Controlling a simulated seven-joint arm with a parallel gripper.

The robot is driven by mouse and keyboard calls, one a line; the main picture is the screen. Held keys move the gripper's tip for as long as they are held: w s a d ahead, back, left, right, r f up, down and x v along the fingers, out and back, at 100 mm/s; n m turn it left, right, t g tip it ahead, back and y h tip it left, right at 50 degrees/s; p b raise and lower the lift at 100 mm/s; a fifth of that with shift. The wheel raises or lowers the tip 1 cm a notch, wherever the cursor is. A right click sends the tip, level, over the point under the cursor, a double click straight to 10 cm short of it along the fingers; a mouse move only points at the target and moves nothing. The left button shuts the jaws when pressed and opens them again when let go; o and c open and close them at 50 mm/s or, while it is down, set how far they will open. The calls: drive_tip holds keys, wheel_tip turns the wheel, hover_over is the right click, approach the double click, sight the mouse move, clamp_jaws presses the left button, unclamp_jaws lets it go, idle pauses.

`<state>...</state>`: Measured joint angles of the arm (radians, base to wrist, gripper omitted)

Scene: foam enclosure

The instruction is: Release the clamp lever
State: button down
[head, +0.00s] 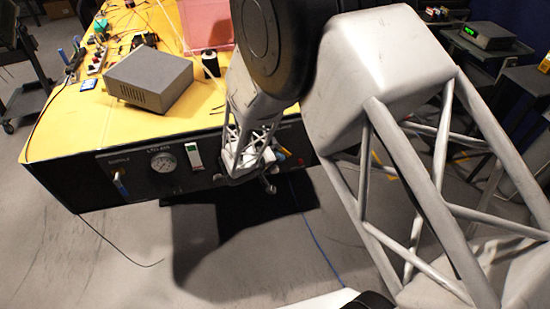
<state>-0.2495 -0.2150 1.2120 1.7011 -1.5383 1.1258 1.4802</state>
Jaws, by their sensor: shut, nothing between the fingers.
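The front panel (100,180) of the bench is dark and carries a round gauge (163,161), a white and green indicator (195,155) and a lever-like fitting (120,184) under a "supply" label at its left. My gripper (268,187) is shut and empty in front of the right part of the panel. My arm hides much of that part. I cannot tell which part is the clamp lever, or whether my gripper touches anything.
The yellow bench top (60,135) holds a grey box (149,79), a dark cup (210,64), a pink clear panel (205,25) and several small tools. A shelf with a device (487,36) stands at the right. The floor in front of the panel is mostly clear.

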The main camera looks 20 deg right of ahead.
drive_tip(key=h, duration=0.1)
drive_tip(key=d+n+t+h, duration=0.1)
drive_tip(key=h, duration=0.1)
drive_tip(key=d+h, duration=0.1)
drive_tip(key=h, duration=0.1)
drive_tip(key=shift+d+r+n, duration=0.1)
drive_tip(key=shift+r+n, duration=0.3)
drive_tip(key=shift+d+r, duration=0.15)
drive_tip(key=shift+d+t, duration=0.1)
drive_tip(key=shift+t, duration=0.2)
drive_tip(key=shift+d+r+n+t+h, duration=0.4)
drive_tip(key=shift+n+t+h, duration=0.15)
drive_tip(key=shift+h, duration=0.35)
drive_tip(key=shift+d+r+n+t+h, duration=0.35)
drive_tip(key=shift+n+t+h, duration=0.2)
drive_tip(key=shift+h, duration=0.35)
drive_tip(key=shift+a, duration=0.15)
drive_tip(key=v, duration=0.9)
drive_tip(key=shift+s+a+f, duration=0.15)
drive_tip(key=shift+s+f, duration=0.05)
drive_tip(key=shift+f, duration=0.25)
